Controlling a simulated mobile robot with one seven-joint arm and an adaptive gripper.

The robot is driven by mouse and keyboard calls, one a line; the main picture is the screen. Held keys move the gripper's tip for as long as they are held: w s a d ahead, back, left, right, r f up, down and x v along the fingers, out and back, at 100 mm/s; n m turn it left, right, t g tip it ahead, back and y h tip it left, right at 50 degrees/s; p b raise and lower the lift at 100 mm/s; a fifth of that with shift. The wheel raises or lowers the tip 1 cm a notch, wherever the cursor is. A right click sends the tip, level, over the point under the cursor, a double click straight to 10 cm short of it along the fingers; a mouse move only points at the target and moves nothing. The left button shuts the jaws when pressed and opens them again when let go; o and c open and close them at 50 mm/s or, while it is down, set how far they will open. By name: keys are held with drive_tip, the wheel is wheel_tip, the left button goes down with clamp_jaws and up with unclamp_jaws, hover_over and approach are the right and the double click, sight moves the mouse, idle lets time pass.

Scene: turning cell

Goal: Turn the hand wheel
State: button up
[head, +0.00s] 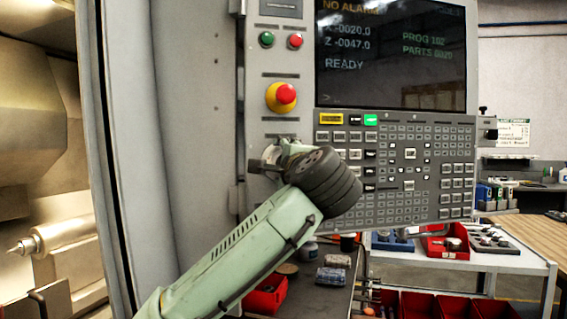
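My pale green arm reaches up from the bottom to the machine's control panel (262,210). My gripper (264,160) is at the panel's left column, below the red emergency stop button (286,94). My dark wrist covers much of the gripper, and its fingers do not show clearly enough to tell whether they are open or shut. No hand wheel can be made out for sure; the part of the panel behind my gripper and wrist is hidden. I cannot tell whether my gripper touches anything there.
A screen (390,60) reading READY and NO ALARM stands above a keypad (420,165). Green (266,39) and red (295,41) buttons sit above the emergency stop. Below are a dark bench with a red bin (266,296) and a white cart (520,262) holding trays.

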idle(0.3)
drive_tip(key=o, duration=0.9)
drive_tip(key=v, duration=1.2)
drive_tip(key=shift+d, duration=0.1)
